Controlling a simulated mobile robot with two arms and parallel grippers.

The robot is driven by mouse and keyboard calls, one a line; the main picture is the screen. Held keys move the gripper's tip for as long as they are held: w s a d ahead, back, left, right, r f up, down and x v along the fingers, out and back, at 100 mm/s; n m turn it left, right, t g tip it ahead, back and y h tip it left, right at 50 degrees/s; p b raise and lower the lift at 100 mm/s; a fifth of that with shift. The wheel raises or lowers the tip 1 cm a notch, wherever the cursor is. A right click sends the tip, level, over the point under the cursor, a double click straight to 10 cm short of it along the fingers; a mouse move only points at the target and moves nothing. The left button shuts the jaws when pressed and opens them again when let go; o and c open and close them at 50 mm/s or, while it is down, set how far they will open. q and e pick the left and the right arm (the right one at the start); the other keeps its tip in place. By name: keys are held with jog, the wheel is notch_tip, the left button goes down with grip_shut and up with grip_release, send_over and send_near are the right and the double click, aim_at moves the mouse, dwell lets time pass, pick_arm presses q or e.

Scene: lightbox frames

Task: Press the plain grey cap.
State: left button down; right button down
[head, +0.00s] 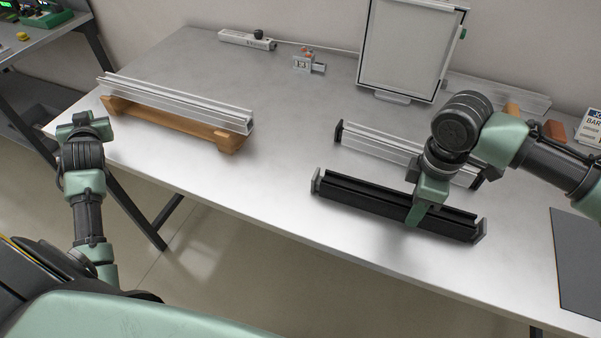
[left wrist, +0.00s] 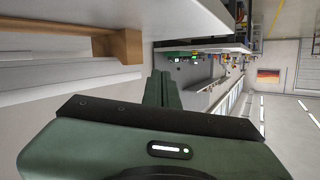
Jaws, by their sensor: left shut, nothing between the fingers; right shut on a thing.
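A black frame bar (head: 345,190) lies on the near right part of the table, with a grey cap at its left end (head: 317,181) and another at its right end (head: 481,231). I cannot tell which one is the plain cap. My right gripper (head: 414,213) is shut on this black bar, right of its middle; my fingers partly cover it. My left gripper (head: 82,122) is shut and empty beside the table's left edge, away from both caps. Its closed fingers also show in the left wrist view (left wrist: 162,90).
A silver bar (head: 180,101) rests on a wooden cradle (head: 165,123) at left. A silver bar with dark ends (head: 385,147) lies behind the black bar. A framed panel (head: 408,50) stands at the back. A dark mat (head: 580,262) lies far right. The table's middle is clear.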

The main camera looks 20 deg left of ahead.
pick_arm(q)
jog(key=w+d+r+t+h, duration=0.1)
jog(key=w+d+r+t, duration=0.1)
jog(key=w+d+r, duration=0.1)
jog(key=w+d+r+t+h, duration=0.2)
jog(key=w+d+r, duration=0.2)
jog(key=w+d, duration=0.2)
jog(key=w+d+r+t+h, duration=0.1)
jog(key=w+d+r+t, duration=0.1)
jog(key=w+d, duration=0.3)
jog(key=shift+w+d+r+t+h, duration=0.2)
jog(key=shift+d+r+t+h, duration=0.1)
jog(key=shift+d+r, duration=0.55)
jog(key=w+d+r+m+h, duration=0.1)
jog(key=w+d+m+h, duration=0.15)
jog(key=d, duration=0.35)
jog(key=w+d+r+m+h, duration=0.1)
jog(key=d+r+h, duration=0.1)
jog(key=d+h, duration=0.35)
jog(key=s+d+f+m+g+h, duration=0.2)
jog(key=s+d+f+m+g, duration=0.1)
jog(key=s+d, duration=0.4)
jog(key=s+d+f+m+g+h, duration=0.3)
jog(key=s+d+f+g, duration=0.3)
jog(key=d, duration=0.7)
jog(key=shift+s+f+g, duration=0.2)
jog(key=shift+s+g, duration=0.6)
jog(key=shift+s, duration=0.25)
